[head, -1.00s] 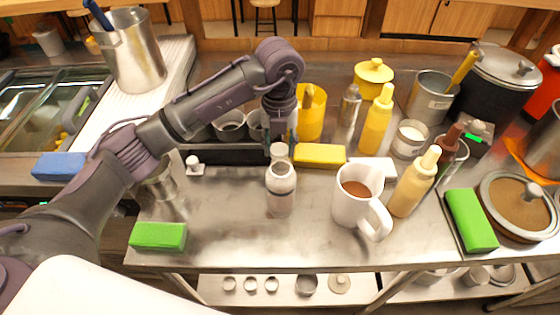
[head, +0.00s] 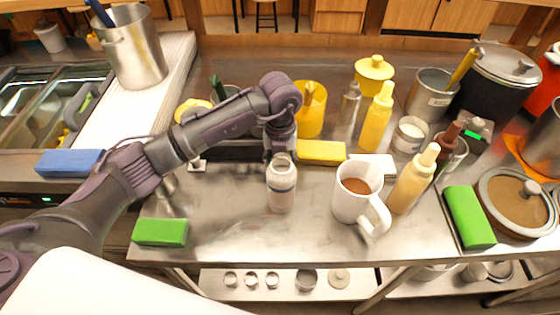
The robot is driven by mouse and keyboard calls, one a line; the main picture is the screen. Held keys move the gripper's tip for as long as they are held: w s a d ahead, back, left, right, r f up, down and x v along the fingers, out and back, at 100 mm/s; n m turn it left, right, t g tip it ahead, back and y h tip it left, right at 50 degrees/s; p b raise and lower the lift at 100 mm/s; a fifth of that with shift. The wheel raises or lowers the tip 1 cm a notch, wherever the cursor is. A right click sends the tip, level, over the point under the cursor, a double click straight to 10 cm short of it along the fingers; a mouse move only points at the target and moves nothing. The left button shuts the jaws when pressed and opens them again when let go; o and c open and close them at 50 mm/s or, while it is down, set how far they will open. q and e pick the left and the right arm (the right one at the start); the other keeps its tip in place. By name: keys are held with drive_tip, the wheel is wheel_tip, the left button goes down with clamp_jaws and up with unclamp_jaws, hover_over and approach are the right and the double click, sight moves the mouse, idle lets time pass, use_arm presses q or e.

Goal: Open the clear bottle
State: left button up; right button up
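The clear bottle (head: 281,190) stands upright on the steel counter near the middle. My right gripper is not in view.
A white mug (head: 350,205) of brown liquid stands right of the bottle, with a tan squeeze bottle (head: 408,188) beyond it. A yellow block (head: 321,152) lies behind. A green block (head: 160,232) lies at the front left. The counter between green block and bottle is clear.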

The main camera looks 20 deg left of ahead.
use_arm(q)
drive_tip(key=o, duration=0.3)
